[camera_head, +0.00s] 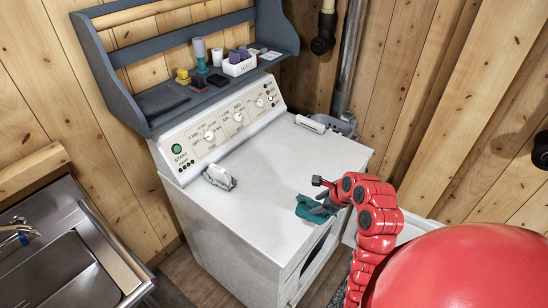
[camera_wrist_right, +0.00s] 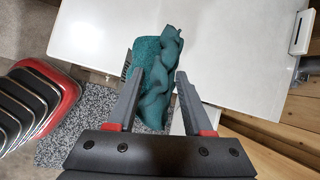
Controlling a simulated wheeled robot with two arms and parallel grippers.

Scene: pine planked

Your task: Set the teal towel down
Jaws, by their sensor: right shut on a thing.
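The teal towel (camera_head: 311,208) is at the front right edge of the white washer top (camera_head: 270,165). My right gripper (camera_head: 325,203) is shut on the towel, its fingers partly hidden by my red arm and the cloth. In the right wrist view, the bunched towel (camera_wrist_right: 158,75) lies between the two grey fingers (camera_wrist_right: 152,100) and extends beyond their tips over the white top. I cannot tell whether the towel's underside touches the top. My left gripper does not show in either view.
A grey-white object (camera_head: 219,177) sits on the washer's left side, and another white item (camera_head: 310,124) at its back right. A blue-grey shelf (camera_head: 150,119) with small items stands behind the control panel. A sink (camera_head: 60,272) is at left. The washer top's middle is clear.

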